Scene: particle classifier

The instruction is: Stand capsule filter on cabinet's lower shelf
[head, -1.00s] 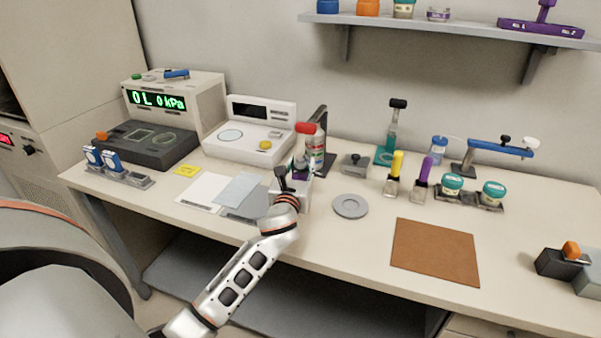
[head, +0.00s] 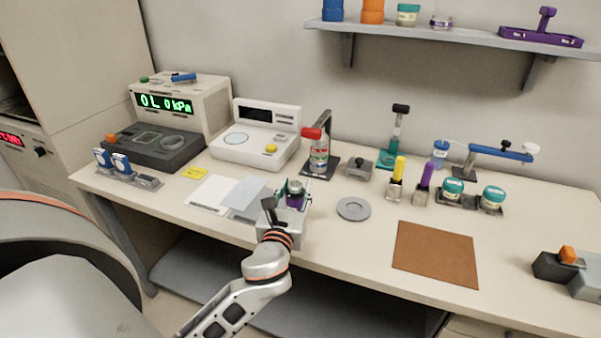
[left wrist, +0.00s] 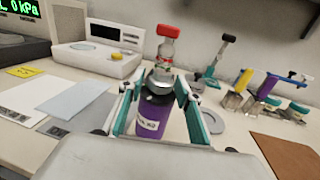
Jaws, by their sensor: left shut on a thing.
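My left gripper (head: 294,188) is over the front of the bench. It is shut on a purple cylinder (head: 295,200) with a grey metallic top, seemingly the capsule filter. In the left wrist view the cylinder (left wrist: 153,115) stands upright between the teal-edged fingers (left wrist: 162,84); its white label is too small to read. My right gripper is not in view.
A grey disc (head: 353,209) and brown mat (head: 436,262) lie to the right. Papers (head: 212,192), a white balance (head: 268,142) and a pressure unit (head: 205,100) stand left. A wall shelf (head: 450,36) is above.

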